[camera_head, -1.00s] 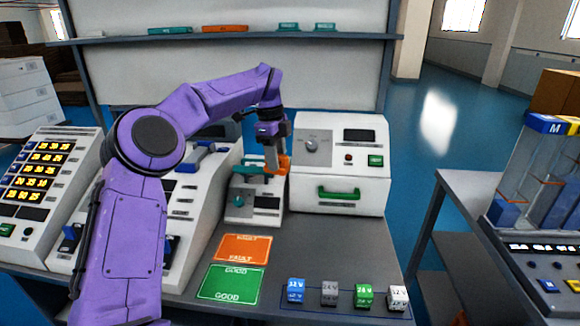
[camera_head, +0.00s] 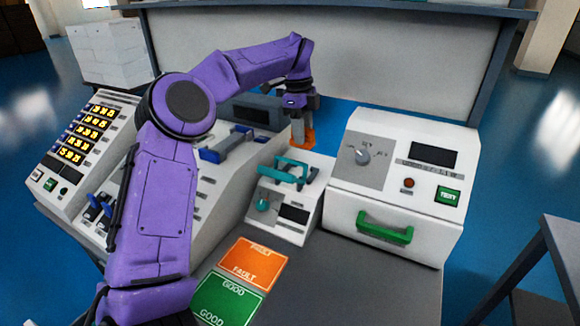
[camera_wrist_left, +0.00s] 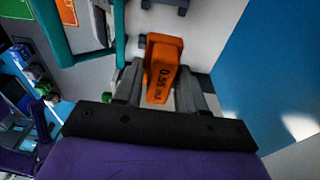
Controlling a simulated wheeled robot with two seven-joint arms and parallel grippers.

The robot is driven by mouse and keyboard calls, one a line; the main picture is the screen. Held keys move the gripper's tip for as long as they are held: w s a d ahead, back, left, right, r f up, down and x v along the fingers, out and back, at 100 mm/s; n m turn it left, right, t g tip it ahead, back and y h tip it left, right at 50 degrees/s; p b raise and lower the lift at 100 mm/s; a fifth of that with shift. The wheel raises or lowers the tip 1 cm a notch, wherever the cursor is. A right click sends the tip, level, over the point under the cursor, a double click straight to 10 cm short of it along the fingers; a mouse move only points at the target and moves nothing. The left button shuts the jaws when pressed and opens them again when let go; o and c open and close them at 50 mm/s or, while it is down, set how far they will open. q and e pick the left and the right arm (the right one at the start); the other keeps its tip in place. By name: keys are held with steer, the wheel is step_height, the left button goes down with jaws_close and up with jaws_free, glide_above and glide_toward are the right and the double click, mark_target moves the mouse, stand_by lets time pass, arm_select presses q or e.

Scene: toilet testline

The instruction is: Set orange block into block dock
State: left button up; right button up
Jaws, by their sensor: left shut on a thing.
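An orange block (camera_head: 309,139) with dark lettering is held between the fingers of my left gripper (camera_head: 300,137). In the left wrist view the orange block (camera_wrist_left: 163,70) sits between the two grey fingers (camera_wrist_left: 158,92), which are shut on it. In the head view the block is above and behind the small white device with a teal handle (camera_head: 286,168) and a teal knob. I cannot tell whether this device is the block dock, or whether the block touches it. The teal handle also shows beside the block in the left wrist view (camera_wrist_left: 119,35). My right gripper is not in view.
A white tester (camera_head: 400,180) with a green handle stands close on the right. A sloped white console (camera_head: 215,190) is on the left. An orange FAULT card (camera_head: 252,264) and a green GOOD card (camera_head: 226,299) lie in front. The bench right of the cards is clear.

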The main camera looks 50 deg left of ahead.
arm_select(q)
glide_above(301, 174)
steer(key=f, duration=0.8)
steer(key=shift+s+a+f, duration=0.15)
steer(key=shift+a+f, duration=0.15)
steer(key=shift+f, duration=0.05)
steer(key=shift+d+f, duration=0.1)
steer(key=shift+f, duration=0.3)
steer(key=o, duration=0.8)
steer(key=r, duration=0.4)
steer(key=a+r, duration=0.1)
steer(key=r, duration=0.7)
steer(key=shift+s+a+p, duration=0.2)
steer(key=shift+p, duration=0.15)
